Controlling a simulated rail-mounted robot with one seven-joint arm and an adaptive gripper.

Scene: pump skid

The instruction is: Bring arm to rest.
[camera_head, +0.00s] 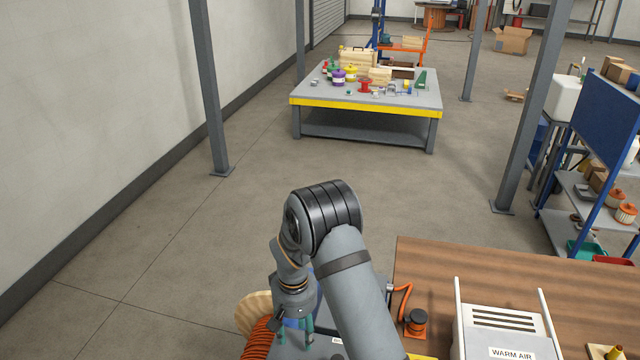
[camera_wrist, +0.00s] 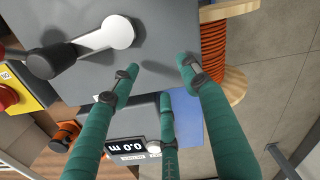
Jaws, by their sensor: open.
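My gripper (camera_head: 295,332) hangs low at the bottom of the head view, pointing down in front of a grey unit, partly beside my own forearm. In the wrist view its teal fingers (camera_wrist: 160,78) are spread apart with nothing between them. Below the fingers is the grey unit (camera_wrist: 165,20) with a lever that has a white round end (camera_wrist: 117,32) and a black end. A small digital display (camera_wrist: 125,147) and a blue patch (camera_wrist: 187,108) also show between and beside the fingers. No contact between fingers and unit can be made out.
An orange cable reel (camera_head: 260,341) with wooden flanges stands left of my gripper. On the right, a wooden bench (camera_head: 440,262) carries an orange-black fitting (camera_head: 416,321) and a white box marked WARM AIR (camera_head: 505,325).

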